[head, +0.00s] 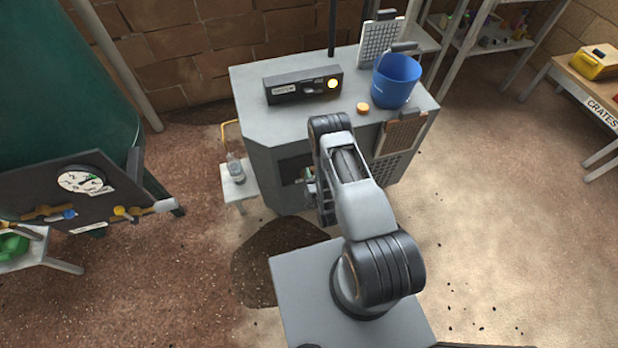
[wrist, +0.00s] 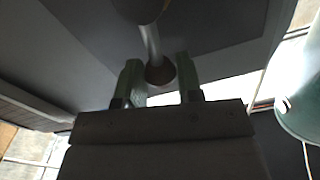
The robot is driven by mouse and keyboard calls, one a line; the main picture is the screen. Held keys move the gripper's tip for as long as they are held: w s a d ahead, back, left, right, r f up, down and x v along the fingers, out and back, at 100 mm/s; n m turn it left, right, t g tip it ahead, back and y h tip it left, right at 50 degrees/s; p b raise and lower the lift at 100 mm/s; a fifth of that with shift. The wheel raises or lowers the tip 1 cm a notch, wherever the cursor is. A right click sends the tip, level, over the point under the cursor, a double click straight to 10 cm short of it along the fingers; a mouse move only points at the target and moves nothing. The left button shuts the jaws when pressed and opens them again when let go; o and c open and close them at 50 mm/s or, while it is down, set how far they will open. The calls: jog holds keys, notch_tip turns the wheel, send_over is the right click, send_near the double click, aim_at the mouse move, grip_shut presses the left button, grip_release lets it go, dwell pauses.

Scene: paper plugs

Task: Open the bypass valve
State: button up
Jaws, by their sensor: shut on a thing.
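In the head view my gripper (head: 307,180) is at the front of the grey cabinet (head: 262,135), by a dark recess (head: 290,168). My arm hides part of that front. In the wrist view the green fingers of my gripper (wrist: 160,82) are shut on the dark round end of a lever (wrist: 150,42). Its pale grey rod runs up to a dark hub (wrist: 137,8). No label shows there, so I cannot tell whether this is the bypass valve or how far it is turned.
A blue bucket (head: 396,82), a black box (head: 298,86) with a lit lamp and an orange cap (head: 362,108) stand on the cabinet. A bottle (head: 235,168) stands on a stool at left. A gauge panel (head: 90,190) with coloured handles is on the green tank (head: 60,90).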

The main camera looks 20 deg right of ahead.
jog(key=shift+d+m, duration=0.15)
jog(key=shift+m, duration=0.15)
jog(key=shift+d+f, duration=0.1)
jog(key=shift+d+f+m+b, duration=0.15)
jog(key=shift+d+m+b, duration=0.2)
jog(key=shift+m, duration=0.4)
jog(key=shift+d+f+m+b, duration=0.15)
jog(key=shift+d+m+b, duration=0.2)
jog(key=shift+m, duration=0.4)
jog(key=shift+d+f+m+b, duration=0.3)
jog(key=shift+d+m+b, duration=0.1)
jog(key=shift+m, duration=0.4)
jog(key=shift+d+f+m+b, duration=0.25)
jog(key=shift+m+b, duration=0.15)
jog(key=shift+m, duration=0.4)
